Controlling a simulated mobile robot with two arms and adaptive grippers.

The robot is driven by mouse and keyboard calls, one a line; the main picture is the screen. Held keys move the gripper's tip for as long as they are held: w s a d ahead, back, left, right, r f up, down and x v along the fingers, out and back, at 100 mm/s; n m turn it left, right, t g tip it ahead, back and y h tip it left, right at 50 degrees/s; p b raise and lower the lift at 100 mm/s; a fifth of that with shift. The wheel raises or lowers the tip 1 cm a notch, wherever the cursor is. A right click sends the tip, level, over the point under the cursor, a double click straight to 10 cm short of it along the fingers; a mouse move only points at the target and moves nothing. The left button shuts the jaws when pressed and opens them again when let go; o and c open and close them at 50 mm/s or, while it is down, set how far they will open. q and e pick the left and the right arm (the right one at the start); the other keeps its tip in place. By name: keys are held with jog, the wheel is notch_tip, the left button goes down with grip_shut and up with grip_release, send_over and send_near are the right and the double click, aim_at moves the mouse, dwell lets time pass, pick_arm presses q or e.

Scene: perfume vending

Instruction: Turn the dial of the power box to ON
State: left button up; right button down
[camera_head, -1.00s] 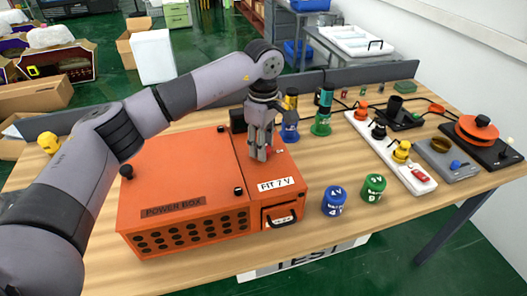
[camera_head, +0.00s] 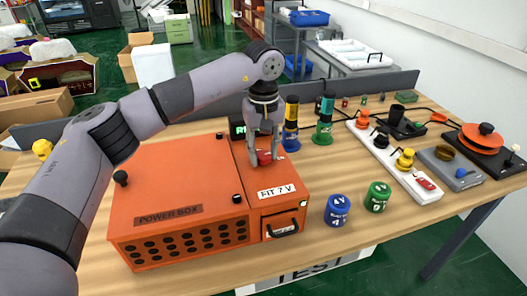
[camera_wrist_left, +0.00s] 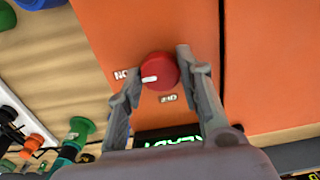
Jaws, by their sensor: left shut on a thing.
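The orange power box (camera_head: 175,178) stands on the wooden table. Its red dial (camera_head: 264,156) is on the top of the right section, behind the "FIT 7 V" label. In the left wrist view the dial (camera_wrist_left: 160,71) shows a white pointer mark aimed at the ON label (camera_wrist_left: 126,74); the OFF label (camera_wrist_left: 168,99) is beside it. A small display (camera_head: 237,130) behind the dial is lit green, partly hidden by my gripper. My left gripper (camera_head: 264,158) points down from above and is shut on the dial, its fingers on either side. My right gripper is not in view.
A blue cylinder (camera_head: 337,210) and a green cylinder (camera_head: 377,196) stand right of the box. Two taller banded cylinders stand behind. A white strip (camera_head: 393,160) with coloured knobs and other devices occupy the table's right. The front middle table is clear.

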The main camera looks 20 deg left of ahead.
aim_at(263, 154)
pick_arm(q)
jog(key=shift+r, duration=0.1)
dwell(0.4)
jog(key=o, duration=1.2)
notch_tip(263, 154, up, 12)
jog(key=shift+f, duration=0.1)
